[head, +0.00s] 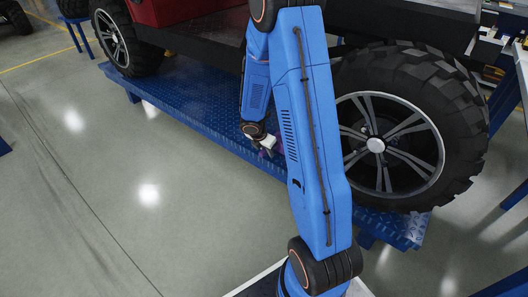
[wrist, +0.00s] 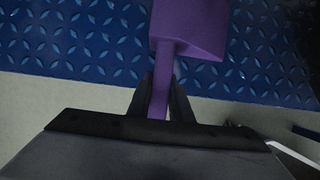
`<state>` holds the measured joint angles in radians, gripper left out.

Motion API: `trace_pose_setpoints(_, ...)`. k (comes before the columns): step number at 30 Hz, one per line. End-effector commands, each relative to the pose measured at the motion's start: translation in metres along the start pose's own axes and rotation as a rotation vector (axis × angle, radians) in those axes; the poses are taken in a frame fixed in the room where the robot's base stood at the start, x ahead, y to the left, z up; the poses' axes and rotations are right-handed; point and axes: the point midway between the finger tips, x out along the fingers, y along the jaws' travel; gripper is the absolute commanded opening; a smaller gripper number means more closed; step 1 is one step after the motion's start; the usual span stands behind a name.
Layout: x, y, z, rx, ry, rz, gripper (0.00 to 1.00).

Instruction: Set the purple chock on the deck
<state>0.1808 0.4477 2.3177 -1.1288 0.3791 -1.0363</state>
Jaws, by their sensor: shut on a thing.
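The purple chock (wrist: 190,28) is in the wrist view, with a block-shaped body and a narrower handle running down between my fingers. My gripper (wrist: 158,95) is shut on that handle. The blue diamond-plate deck (wrist: 80,45) lies behind the chock in the wrist view; I cannot tell whether the chock touches it. In the head view the deck (head: 200,100) is a long blue platform.
A large black tyre (head: 460,110) with a spoked wheel stands on the deck at the right. Another wheel (head: 112,40) of the red vehicle (head: 165,10) stands at the far left. The grey floor (head: 110,170) in front of the deck is clear.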

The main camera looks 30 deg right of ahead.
Motion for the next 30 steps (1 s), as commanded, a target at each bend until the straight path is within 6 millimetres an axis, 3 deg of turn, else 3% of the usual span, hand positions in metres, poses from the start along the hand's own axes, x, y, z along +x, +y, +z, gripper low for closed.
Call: trace_pose_setpoints(30, 0.001, -0.011, 0.003, 0.0, -0.001, 0.0, 0.0)
